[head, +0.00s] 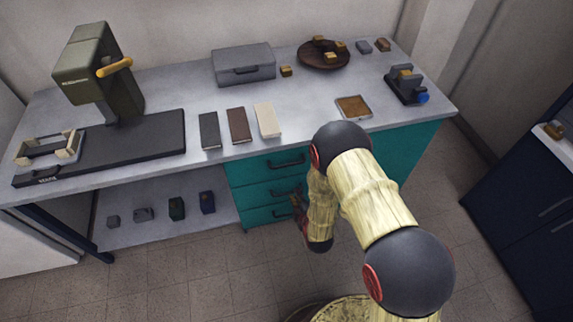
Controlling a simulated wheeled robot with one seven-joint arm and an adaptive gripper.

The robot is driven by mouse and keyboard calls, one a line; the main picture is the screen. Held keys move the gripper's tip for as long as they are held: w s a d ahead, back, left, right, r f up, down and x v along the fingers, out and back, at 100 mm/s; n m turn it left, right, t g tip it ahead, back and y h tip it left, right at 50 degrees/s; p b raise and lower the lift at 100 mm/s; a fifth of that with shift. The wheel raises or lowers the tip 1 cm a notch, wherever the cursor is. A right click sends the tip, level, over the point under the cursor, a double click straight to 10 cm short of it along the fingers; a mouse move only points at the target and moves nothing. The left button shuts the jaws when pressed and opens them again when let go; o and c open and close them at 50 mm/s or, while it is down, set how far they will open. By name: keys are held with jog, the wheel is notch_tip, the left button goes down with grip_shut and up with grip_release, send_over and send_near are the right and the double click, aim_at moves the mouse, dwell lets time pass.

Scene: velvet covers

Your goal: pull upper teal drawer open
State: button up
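The teal drawer unit is under the right part of the worktop, with its drawers stacked. The upper teal drawer (250,168) looks shut, flush with the front, and its dark bar handle (287,163) shows clear. The middle drawer (250,193) and the lower drawer (258,216) below it also look shut. My gripper (297,203) points down and left in front of the lower drawers, below the upper handle. My arm hides most of it and the right ends of the drawers. I cannot tell whether its fingers are open or touch the front.
The grey worktop (185,95) above bears a green press-like machine (98,70), a grey case (243,65), three book-like blocks (239,126) and a wooden plate (307,59). An open shelf (160,230) with small items adjoins the drawers at left. The tiled floor in front is clear.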

aim_at(289, 164)
jog(key=w+r+n+t, duration=0.3)
jog(key=r, duration=0.5)
jog(key=shift+y, duration=0.4)
jog(key=x, duration=0.2)
jog(key=b+x, duration=0.1)
jog(key=x, duration=0.2)
jog(key=b+x, duration=0.1)
jog(key=x, duration=0.1)
jog(key=shift+w+a+f, duration=0.15)
jog(key=shift+a+f, duration=0.15)
jog(key=shift+a, duration=0.2)
jog(key=shift+w+b, duration=0.3)
jog(key=shift+c, duration=1)
grip_shut()
